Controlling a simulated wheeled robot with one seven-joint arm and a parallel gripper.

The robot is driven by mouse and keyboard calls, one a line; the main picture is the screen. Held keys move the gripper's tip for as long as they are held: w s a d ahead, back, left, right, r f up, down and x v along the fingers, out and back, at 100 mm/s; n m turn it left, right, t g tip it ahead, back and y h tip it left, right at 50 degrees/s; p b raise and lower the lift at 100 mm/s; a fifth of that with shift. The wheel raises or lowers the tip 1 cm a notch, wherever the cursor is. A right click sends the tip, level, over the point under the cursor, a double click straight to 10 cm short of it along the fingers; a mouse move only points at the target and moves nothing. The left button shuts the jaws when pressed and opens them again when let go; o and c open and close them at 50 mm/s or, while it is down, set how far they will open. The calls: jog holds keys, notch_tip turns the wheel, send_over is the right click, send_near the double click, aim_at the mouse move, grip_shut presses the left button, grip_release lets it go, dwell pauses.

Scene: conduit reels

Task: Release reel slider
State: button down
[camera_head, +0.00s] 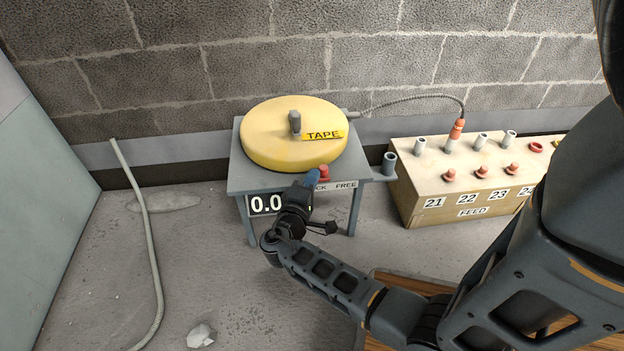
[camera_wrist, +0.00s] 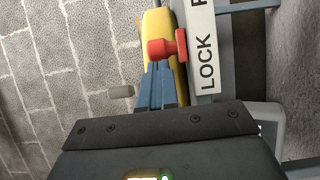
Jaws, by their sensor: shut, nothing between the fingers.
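The yellow tape reel (camera_head: 285,135), marked TAPE, lies flat on a small grey table (camera_head: 243,185). A red reel slider (camera_head: 323,171) sits at the table's front edge, behind the LOCK/FREE label (camera_head: 346,185) and on the LOCK side. My gripper (camera_head: 312,179) is shut and empty, with its blue fingertips just left of the slider. In the wrist view the slider's red knob (camera_wrist: 168,47) is just beyond the blue fingertips (camera_wrist: 157,75); I cannot tell whether they touch. My gripper hides part of the label and the 0.0 display (camera_head: 265,203).
A wooden FEED box (camera_head: 430,207) with numbered tubes and red knobs stands to the right. A grey cable (camera_head: 420,97) runs to its orange-red plug (camera_head: 457,129). A grey cup (camera_head: 389,163) is on the table's right side.

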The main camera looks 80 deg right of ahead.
aim_at(330, 178)
jog(key=shift+s+d, duration=0.3)
jog(key=shift+s, duration=0.45)
jog(key=shift+s+d, duration=0.3)
jog(key=shift+s, duration=0.4)
jog(key=shift+s+d, duration=0.3)
jog(key=shift+s, duration=0.45)
jog(key=shift+w, duration=0.1)
